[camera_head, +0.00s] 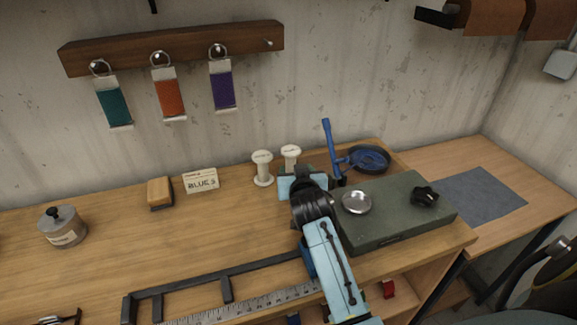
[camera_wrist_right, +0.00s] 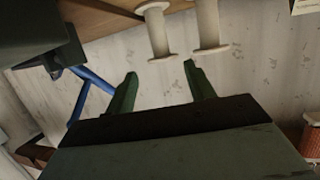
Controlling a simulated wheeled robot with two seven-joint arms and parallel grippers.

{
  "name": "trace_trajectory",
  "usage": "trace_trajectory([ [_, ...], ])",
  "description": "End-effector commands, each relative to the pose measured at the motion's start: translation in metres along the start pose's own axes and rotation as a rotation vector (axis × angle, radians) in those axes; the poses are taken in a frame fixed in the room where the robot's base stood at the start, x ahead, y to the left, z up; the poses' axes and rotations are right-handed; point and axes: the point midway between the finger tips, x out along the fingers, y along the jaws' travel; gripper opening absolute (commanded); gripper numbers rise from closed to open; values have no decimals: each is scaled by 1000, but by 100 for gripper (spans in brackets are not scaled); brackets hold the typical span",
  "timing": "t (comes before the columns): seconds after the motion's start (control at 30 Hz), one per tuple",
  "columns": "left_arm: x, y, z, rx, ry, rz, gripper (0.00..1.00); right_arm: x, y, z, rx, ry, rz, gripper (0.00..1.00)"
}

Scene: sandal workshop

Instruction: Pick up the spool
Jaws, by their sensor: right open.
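Two white spools stand upright at the back of the wooden bench: a left spool (camera_head: 262,168) and a right spool (camera_head: 290,157), the right one partly hidden behind my right gripper. My right gripper (camera_head: 303,173) reaches over the bench close to them. In the right wrist view, which is upside down, the open green fingers (camera_wrist_right: 160,72) have nothing between them. One spool (camera_wrist_right: 154,30) shows just past the fingertips and the other spool (camera_wrist_right: 208,25) beside it; both look apart from the fingers. My left gripper is not in view.
A grey-green slab (camera_head: 395,212) with a metal dish (camera_head: 356,202) and black knob lies right of my arm, near a blue tool (camera_head: 330,150). A BLUES card (camera_head: 201,181) and a brush (camera_head: 160,192) stand left. Thread tags hang from a wall rack (camera_head: 180,45).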

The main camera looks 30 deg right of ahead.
Motion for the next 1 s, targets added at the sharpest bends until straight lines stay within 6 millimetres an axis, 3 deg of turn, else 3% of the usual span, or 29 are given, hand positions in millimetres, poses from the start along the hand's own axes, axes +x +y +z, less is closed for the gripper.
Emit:
trace_trajectory([
  [0.1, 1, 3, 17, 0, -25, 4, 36, 15, 0, -1, -1, 2, 0, 54],
  [0.2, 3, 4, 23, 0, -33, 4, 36, 32, 0, -2, -1, 3, 0, 54],
  [0.4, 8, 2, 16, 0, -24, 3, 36, 63, 0, 0, -1, 1, 0, 54],
  [0.77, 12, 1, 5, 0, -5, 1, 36, 87, 0, 0, -1, 0, 0, 54],
  [1.0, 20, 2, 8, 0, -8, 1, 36, 118, 0, 0, -1, 1, 0, 54],
])
